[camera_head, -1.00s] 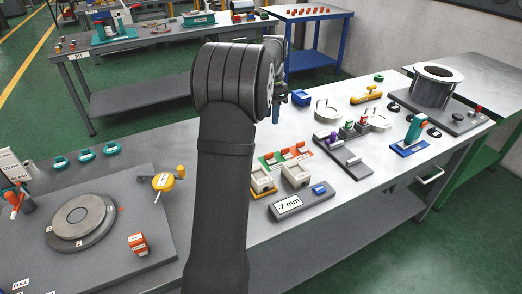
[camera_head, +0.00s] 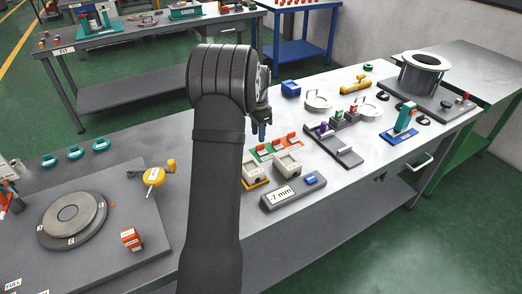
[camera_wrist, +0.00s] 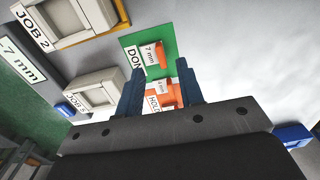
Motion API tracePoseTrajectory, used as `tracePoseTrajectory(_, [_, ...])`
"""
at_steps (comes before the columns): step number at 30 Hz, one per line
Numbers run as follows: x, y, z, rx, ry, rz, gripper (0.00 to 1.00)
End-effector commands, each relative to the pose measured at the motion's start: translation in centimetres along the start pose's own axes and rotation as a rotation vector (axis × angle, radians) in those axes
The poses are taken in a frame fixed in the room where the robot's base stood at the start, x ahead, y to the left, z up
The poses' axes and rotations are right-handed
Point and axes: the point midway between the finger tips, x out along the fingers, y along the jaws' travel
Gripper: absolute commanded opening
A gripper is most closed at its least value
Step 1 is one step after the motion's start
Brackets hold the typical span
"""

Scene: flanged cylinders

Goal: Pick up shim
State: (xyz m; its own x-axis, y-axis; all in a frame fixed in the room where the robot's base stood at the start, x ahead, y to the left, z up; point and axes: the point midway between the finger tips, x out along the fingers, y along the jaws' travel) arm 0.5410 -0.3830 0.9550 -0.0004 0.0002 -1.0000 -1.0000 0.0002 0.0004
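Orange shims sit on a green and red marked mat. In the wrist view one orange shim (camera_wrist: 158,55) with a "7 mm" label lies on the green DONE area (camera_wrist: 133,42). A second orange shim (camera_wrist: 163,87) with a small label lies by the HOLD area, partly between my fingers. My gripper (camera_wrist: 160,88) has two blue fingers spread apart, open with nothing held, above the mat. In the head view my gripper (camera_head: 262,131) points down near the shims (camera_head: 277,143); part of the mat is hidden by my arm.
Two pale job boxes (camera_head: 287,163) stand beside the mat, with a grey "-7 mm" display block (camera_head: 293,191) in front. A blue box (camera_head: 290,88) and a dark rack with pegs (camera_head: 333,143) stand nearby. A large flanged cylinder (camera_head: 422,76) is at the right.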

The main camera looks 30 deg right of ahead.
Motion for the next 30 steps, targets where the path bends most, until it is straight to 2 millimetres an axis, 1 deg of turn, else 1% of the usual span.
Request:
tracePoseTrajectory(5, [1.6,0.0,0.1,0.000,-0.001,0.002,0.35])
tracePoseTrajectory(9, [3.8,0.1,0.2,0.000,-0.002,0.003,0.35])
tracePoseTrajectory(12, [4.9,0.0,0.1,0.000,0.000,0.001,0.35])
tracePoseTrajectory(19, [5.1,0.0,0.1,0.000,0.001,0.000,0.35])
tracePoseTrajectory(23, [5.1,0.0,0.1,0.000,0.001,0.000,0.09])
tracePoseTrajectory(24, [5.1,0.0,0.1,0.000,0.001,0.000,0.01])
tracePoseTrajectory(30, [5.1,0.0,0.1,0.000,0.001,0.000,0.00])
